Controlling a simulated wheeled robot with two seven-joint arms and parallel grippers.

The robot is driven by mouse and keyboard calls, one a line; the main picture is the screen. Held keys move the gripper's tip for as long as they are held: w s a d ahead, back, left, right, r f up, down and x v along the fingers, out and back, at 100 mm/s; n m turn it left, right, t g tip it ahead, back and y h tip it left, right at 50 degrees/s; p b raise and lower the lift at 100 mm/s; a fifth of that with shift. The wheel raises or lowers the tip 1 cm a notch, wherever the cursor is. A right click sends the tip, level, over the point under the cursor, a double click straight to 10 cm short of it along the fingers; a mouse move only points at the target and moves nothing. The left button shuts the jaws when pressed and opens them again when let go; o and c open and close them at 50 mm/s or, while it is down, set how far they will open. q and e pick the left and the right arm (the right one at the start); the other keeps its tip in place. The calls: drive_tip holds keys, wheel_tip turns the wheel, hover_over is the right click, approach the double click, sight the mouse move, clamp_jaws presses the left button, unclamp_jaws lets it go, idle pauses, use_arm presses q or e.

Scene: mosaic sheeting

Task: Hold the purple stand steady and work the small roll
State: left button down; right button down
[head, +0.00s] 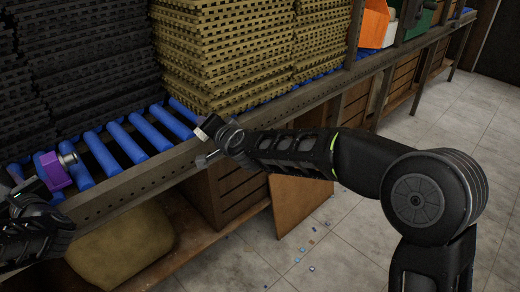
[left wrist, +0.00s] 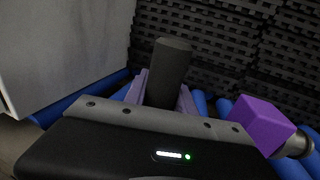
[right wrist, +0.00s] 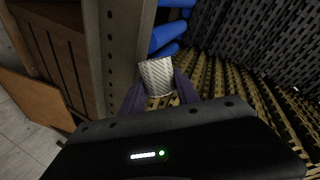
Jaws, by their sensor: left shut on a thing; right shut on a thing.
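The purple stand (head: 52,171) is at the left of the head view, by the blue rollers, with a metallic round end (head: 69,158) on it. It also shows at the right of the left wrist view (left wrist: 262,126). My right gripper (head: 206,143) is shut on a small pale, ribbed roll (right wrist: 157,77), well right of the stand near the conveyor's front rail. The roll shows as a light piece in the head view (head: 208,127).
Blue conveyor rollers (head: 124,143) run behind a metal rail (head: 140,181). Stacks of black (head: 90,60) and tan (head: 225,55) ribbed sheets stand behind. A tan sack (head: 120,245) and wooden crates (head: 235,190) are below. Small chips lie on the tiled floor.

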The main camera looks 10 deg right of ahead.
sight(55, 166)
drive_tip(key=shift+m+g+y, duration=0.3)
drive_tip(key=shift+y, duration=0.4)
drive_tip(key=a, duration=0.1)
drive_tip(key=a+r, duration=0.1)
drive_tip(key=a, duration=0.1)
drive_tip(key=a+r, duration=0.1)
drive_tip(key=a, duration=0.1)
drive_tip(key=shift+s+a, duration=0.2)
drive_tip(key=shift+s, duration=0.05)
drive_tip(key=s+a+y, duration=0.1)
drive_tip(key=a, duration=0.4)
drive_tip(key=s+a+m+g+y, duration=0.1)
drive_tip(key=a, duration=0.5)
drive_tip(key=s+a+g+y, duration=0.1)
drive_tip(key=a, duration=0.5)
drive_tip(key=shift+s+a+f+m+y, duration=0.25)
drive_tip(key=shift+f+m+y, duration=0.05)
drive_tip(key=shift+f+m, duration=0.1)
drive_tip(key=shift+s, duration=0.1)
drive_tip(key=shift+s+a, duration=0.85)
drive_tip(key=shift+a, duration=0.25)
drive_tip(key=shift+s+a, duration=0.8)
drive_tip(key=shift+a, duration=0.3)
drive_tip(key=shift+s+a, duration=0.6)
drive_tip(key=shift+a, duration=0.15)
drive_tip(key=shift+s+a, duration=0.65)
drive_tip(key=shift+a, duration=0.2)
drive_tip(key=shift+s+a, duration=0.1)
drive_tip(key=shift+a, duration=0.05)
